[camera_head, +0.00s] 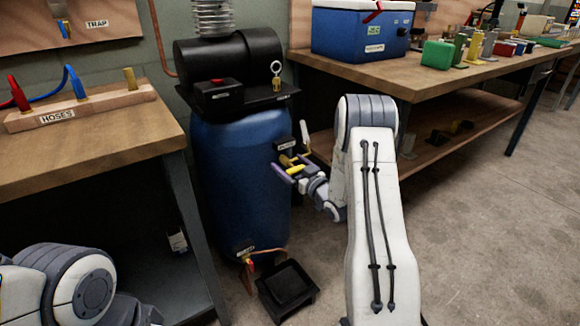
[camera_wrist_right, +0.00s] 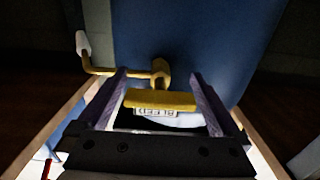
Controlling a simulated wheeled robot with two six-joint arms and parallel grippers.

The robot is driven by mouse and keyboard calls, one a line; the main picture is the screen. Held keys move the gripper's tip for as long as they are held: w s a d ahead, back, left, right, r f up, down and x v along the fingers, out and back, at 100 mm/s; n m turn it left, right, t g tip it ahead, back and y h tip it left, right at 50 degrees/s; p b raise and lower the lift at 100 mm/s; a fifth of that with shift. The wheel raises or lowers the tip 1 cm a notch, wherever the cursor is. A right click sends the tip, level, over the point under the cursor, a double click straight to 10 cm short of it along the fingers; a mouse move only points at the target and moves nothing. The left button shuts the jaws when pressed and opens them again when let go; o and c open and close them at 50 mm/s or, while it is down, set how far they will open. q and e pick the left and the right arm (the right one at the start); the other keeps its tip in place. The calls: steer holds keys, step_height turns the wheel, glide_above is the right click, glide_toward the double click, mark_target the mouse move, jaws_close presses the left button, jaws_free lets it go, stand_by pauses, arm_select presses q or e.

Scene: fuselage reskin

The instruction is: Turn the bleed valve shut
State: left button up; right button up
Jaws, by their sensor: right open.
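The bleed valve is on the right side of the blue tank (camera_head: 235,170), with a yellow handle (camera_head: 295,169). In the right wrist view the yellow handle (camera_wrist_right: 160,99) lies crosswise between my fingers, above a label reading BLEED (camera_wrist_right: 157,113). Behind it a bent brass pipe with a pale tip (camera_wrist_right: 82,42) reaches left. My right gripper (camera_head: 284,170) is open, with its purple fingers on either side of the handle and a gap on each side. I cannot tell how far the handle is turned. My left gripper is out of view.
A small valve (camera_head: 247,260) sits low on the tank, beside a black tray (camera_head: 287,288) on the floor. A workbench (camera_head: 450,75) with a blue cooler (camera_head: 360,32) stands behind on the right. A hose bench (camera_head: 90,140) stands left. Floor at right is clear.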

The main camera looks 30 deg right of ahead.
steer(key=c, duration=1.2)
steer(key=m+p, duration=0.2)
steer(key=m, duration=0.1)
steer(key=shift+r, duration=0.15)
steer(key=m+p, duration=0.3)
steer(key=m, duration=0.2)
steer(key=shift+m+p, duration=0.35)
steer(key=shift+m, duration=0.05)
steer(key=m+p, duration=0.2)
steer(key=m, duration=0.3)
steer(key=shift+d+p, duration=0.1)
steer(key=shift+p, duration=0.3)
steer(key=shift+f+m+p, duration=0.15)
steer(key=shift+m+p, duration=0.25)
steer(key=shift+m, duration=0.6)
steer(key=shift+f+m+p, duration=0.15)
steer(key=shift+m+p, duration=0.2)
steer(key=shift+m, duration=0.65)
